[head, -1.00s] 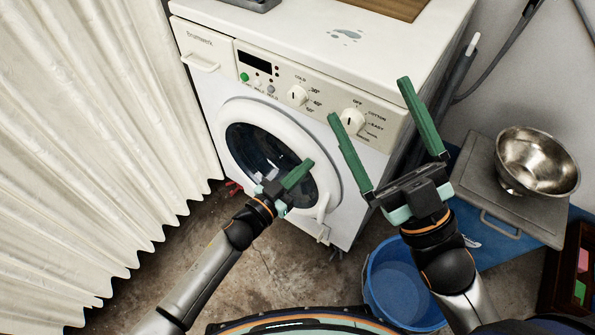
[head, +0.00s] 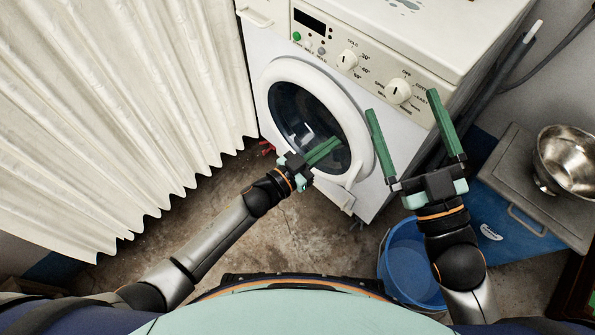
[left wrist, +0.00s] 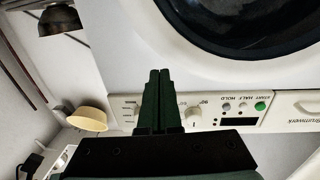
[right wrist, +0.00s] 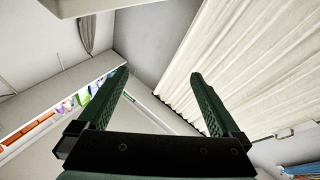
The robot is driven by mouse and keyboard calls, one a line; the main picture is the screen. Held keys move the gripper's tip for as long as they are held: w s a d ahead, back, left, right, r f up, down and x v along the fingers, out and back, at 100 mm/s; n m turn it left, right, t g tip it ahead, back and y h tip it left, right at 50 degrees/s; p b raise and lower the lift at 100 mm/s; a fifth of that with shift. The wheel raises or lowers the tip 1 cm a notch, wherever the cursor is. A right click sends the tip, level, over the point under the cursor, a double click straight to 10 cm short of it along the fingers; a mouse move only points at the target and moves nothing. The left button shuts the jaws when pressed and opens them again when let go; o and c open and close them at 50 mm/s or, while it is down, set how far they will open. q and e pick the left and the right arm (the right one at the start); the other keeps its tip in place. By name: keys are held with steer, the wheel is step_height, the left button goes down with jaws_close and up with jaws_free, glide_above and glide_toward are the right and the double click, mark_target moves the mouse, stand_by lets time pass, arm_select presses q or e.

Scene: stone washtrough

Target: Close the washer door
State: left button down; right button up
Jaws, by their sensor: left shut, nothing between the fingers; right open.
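The white washer (head: 380,150) stands in the upper middle of the head view. Its round door, with a white ring (head: 362,125) and dark glass (head: 295,110), is on the front face. I cannot tell whether it is fully latched. A white handle-like part (head: 352,172) shows at the ring's lower right. My left gripper (head: 334,147) is shut and empty, overlapping the door's lower right in the picture; contact is unclear. The left wrist view shows its fingers (left wrist: 160,75) beside the door ring (left wrist: 190,45). My right gripper (head: 402,102) is open and empty, right of the door.
A white curtain (head: 120,110) hangs at the left. A blue bucket (head: 408,265) stands on the floor at the lower right. A metal bowl (head: 568,160) sits on a grey lidded box (head: 520,185) at the right. Bare floor (head: 285,235) lies before the washer.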

arm_select(q)
steer(key=p+v, duration=0.2)
steer(key=v, duration=0.7)
steer(key=shift+s+d, duration=0.2)
steer(key=shift+s, duration=0.05)
arm_select(e)
step_height(320, 180, down, 13)
steer(key=m+g+h, duration=0.3)
steer(key=g, duration=0.2)
steer(key=shift+w+d, duration=0.4)
arm_select(q)
steer(key=s+a+r+n+t+y, duration=0.2)
steer(key=a+r+n+y, duration=0.15)
steer(key=a+r, duration=0.3)
steer(key=s+a+r+n+t+y, duration=0.1)
steer(key=s+a+r+n+y, duration=0.1)
steer(key=a+r+y, duration=0.4)
steer(key=s+a+n+g+y+p, duration=0.1)
steer(key=s+g+p, duration=0.4)
steer(key=p, duration=1.6)
steer(key=shift+s+a+n+g+p, duration=0.5)
steer(key=shift+s+a, duration=0.7)
steer(key=shift+s, duration=0.45)
arm_select(e)
steer(key=s+d+r+m+g+h, duration=0.1)
steer(key=s+d+m+g+h, duration=0.1)
steer(key=s+g, duration=0.4)
steer(key=shift+s+r, duration=0.2)
steer(key=shift+s, duration=1.1)
